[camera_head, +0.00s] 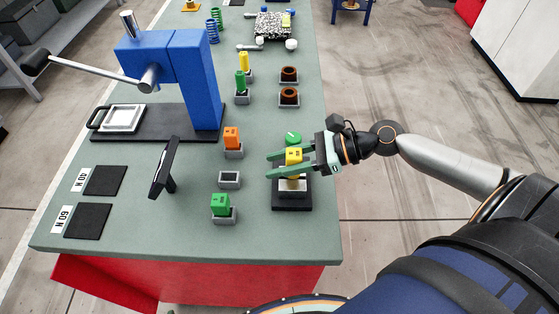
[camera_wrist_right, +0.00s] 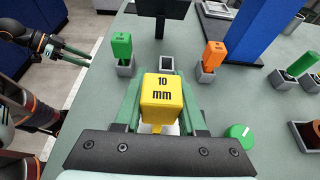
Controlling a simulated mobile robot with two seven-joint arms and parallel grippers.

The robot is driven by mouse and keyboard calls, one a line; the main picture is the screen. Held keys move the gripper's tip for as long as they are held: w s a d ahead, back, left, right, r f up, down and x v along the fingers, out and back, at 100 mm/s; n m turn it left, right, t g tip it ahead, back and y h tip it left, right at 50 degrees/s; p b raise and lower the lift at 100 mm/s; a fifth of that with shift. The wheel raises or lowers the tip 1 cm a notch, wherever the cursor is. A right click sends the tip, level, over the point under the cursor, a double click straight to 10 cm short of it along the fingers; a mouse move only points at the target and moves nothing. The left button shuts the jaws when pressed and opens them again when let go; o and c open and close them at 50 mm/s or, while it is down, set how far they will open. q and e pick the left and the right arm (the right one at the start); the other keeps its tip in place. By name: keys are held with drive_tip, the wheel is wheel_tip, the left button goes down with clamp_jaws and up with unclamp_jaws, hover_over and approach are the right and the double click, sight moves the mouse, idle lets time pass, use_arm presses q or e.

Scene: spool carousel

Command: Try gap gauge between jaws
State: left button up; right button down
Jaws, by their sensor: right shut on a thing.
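My right gripper (camera_head: 288,163) is shut on a yellow gap gauge (camera_head: 293,156), marked "10 mm" in the right wrist view (camera_wrist_right: 162,98). It holds the gauge upright over the metal jaws (camera_head: 292,185) on a black base (camera_head: 292,206). A green knob (camera_head: 293,138) is just behind. The gauge's lower end is hidden, so I cannot tell how far it sits between the jaws. A green gauge (camera_head: 221,204) and an orange gauge (camera_head: 232,138) stand in grey holders, with an empty holder (camera_head: 230,179) between them. My left gripper (camera_wrist_right: 75,56) shows open and empty in the right wrist view.
A blue press (camera_head: 200,85) with a long lever stands at the left rear. A black upright panel (camera_head: 164,168) and two dark pads (camera_head: 104,181) are at the left. Yellow and green pieces (camera_head: 241,80) and brown spools (camera_head: 289,96) stand farther back. The front table edge is clear.

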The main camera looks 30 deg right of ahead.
wheel_tip(320, 180, up, 7)
drive_tip(key=shift+r, duration=0.2)
idle(0.8)
drive_tip(key=shift+w, duration=0.15)
